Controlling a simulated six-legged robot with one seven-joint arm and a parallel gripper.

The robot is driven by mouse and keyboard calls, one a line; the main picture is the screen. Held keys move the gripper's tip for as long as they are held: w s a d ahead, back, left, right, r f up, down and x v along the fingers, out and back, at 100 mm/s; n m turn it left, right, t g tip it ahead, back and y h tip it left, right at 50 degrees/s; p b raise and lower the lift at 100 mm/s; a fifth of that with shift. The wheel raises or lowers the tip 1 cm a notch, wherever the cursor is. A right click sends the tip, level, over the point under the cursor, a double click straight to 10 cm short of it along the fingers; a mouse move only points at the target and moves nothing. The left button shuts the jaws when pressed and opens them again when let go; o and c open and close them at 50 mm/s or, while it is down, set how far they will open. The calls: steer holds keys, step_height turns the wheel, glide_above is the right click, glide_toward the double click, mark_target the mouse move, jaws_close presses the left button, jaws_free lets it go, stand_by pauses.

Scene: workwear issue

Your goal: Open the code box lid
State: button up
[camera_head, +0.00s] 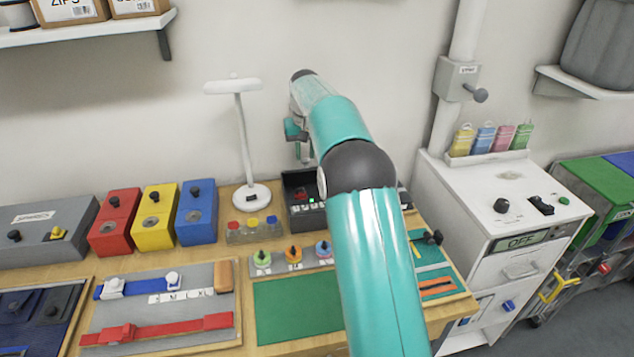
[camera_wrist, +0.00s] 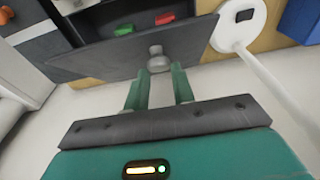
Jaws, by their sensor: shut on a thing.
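The code box (camera_head: 308,218) is a dark box at the back of the bench, partly hidden behind my arm in the head view. Its dark grey lid (camera_wrist: 105,62) stands raised at an angle in the wrist view, with the box interior showing past its edge. Inside are a red block (camera_wrist: 165,18) and a green block (camera_wrist: 123,30). A grey knob (camera_wrist: 157,62) sticks out from the lid. My gripper (camera_wrist: 158,74) is shut on this knob, with a green finger on each side. In the head view my gripper (camera_head: 303,155) is just above the box, small and partly hidden.
A white lamp (camera_head: 245,140) stands close left of the box; its base also shows in the wrist view (camera_wrist: 238,25). Red, yellow and blue boxes (camera_head: 196,215) stand further left. Small coloured knobs (camera_head: 293,255) sit in front. A white cabinet (camera_head: 470,200) is at right.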

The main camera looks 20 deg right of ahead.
steer(key=shift+w+r, duration=0.15)
steer(key=shift+w, duration=0.05)
steer(key=shift+w+d+r, duration=0.2)
steer(key=shift+w+r, duration=0.3)
steer(key=shift+w, duration=0.2)
steer(key=shift+w+d+r, duration=0.1)
steer(key=shift+w+r, duration=0.2)
steer(key=shift+w, duration=0.25)
steer(key=o, duration=0.9)
steer(key=shift+c, duration=0.2)
steer(key=shift+r, duration=0.1)
step_height(320, 180, up, 9)
steer(key=s, duration=0.2)
steer(key=shift+a, duration=0.2)
